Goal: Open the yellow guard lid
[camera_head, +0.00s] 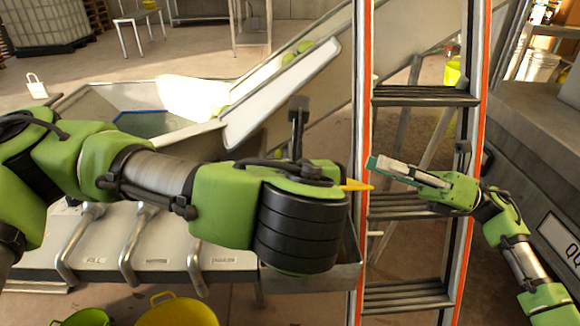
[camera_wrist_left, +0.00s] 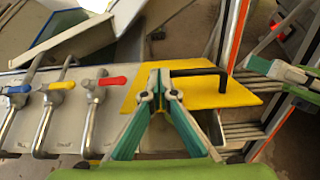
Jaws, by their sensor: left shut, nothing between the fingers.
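The yellow guard lid (camera_wrist_left: 238,92) shows in the left wrist view as a flat plate with a black bar handle (camera_wrist_left: 200,72) on it. In the head view only a yellow corner (camera_head: 357,186) shows past my left arm. My left gripper (camera_wrist_left: 158,76) is shut and empty. Its fingertips overlap the lid just left of the handle's near end; I cannot tell whether they touch it. In the head view that gripper is hidden behind its wrist. My right gripper (camera_head: 376,164) is to the right of the lid, in front of the ladder; its opening is unclear.
Levers with blue (camera_wrist_left: 18,89), yellow (camera_wrist_left: 62,85) and red (camera_wrist_left: 112,81) grips stand left of the lid. An orange-railed ladder (camera_head: 420,97) rises at the right. A pale chute (camera_head: 280,95) slopes up behind. Yellow (camera_head: 178,312) and green tubs (camera_head: 82,318) stand below.

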